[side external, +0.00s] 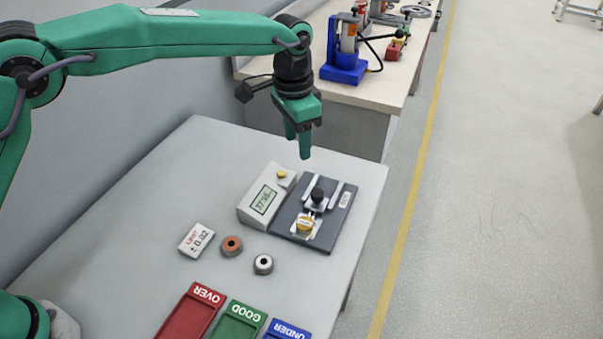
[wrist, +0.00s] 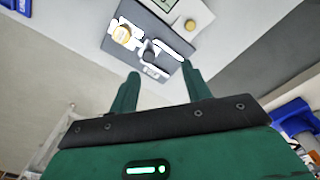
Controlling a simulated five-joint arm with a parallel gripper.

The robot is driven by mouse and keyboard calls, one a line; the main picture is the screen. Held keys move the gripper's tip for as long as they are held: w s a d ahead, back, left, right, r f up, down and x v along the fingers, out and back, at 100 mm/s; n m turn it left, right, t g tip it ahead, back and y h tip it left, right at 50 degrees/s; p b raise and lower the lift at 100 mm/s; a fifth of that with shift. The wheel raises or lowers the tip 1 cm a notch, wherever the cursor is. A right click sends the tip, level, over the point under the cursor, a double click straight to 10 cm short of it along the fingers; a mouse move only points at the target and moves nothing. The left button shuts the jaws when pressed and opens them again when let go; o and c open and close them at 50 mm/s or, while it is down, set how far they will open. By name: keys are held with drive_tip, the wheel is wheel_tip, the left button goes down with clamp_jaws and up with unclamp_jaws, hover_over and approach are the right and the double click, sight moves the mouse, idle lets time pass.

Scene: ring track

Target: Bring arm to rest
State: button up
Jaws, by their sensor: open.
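My gripper (side external: 298,143) is green and hangs pointing down above the far part of the grey table (side external: 150,215). It is clear of everything below it. In the wrist view its two fingers (wrist: 160,88) are spread apart with nothing between them. A dark measuring fixture (side external: 340,205) with a black knob (side external: 317,195) lies on the table below and to the right of the gripper. A yellow-topped ring (side external: 305,224) sits on the fixture. The fixture and the yellow-topped ring (wrist: 122,34) also show in the wrist view.
A white display unit (side external: 262,203) adjoins the fixture. An orange ring (side external: 231,246), a grey ring (side external: 263,264) and a limit card (side external: 196,240) lie nearer. Red (side external: 187,318), green (side external: 233,325) and blue (side external: 288,330) trays are at the front. A bench with a blue press (side external: 343,68) stands behind.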

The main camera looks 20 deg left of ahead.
drive_tip(key=s+a+r+n+t, duration=0.1)
drive_tip(key=s+a+r+n, duration=0.1)
drive_tip(key=s+a+r, duration=0.5)
drive_tip(key=s+a+r+n+t, duration=0.1)
drive_tip(key=s+a+r+n, duration=0.3)
drive_tip(key=a, duration=0.6)
drive_tip(key=s+a+f+n+t, duration=0.1)
drive_tip(key=s+a, duration=0.4)
drive_tip(key=s, duration=0.4)
drive_tip(key=s+a+f+n+t, duration=0.1)
drive_tip(key=s+a+f+t, duration=0.1)
drive_tip(key=s+a, duration=0.4)
drive_tip(key=shift+s, duration=1.45)
drive_tip(key=shift+f, duration=0.1)
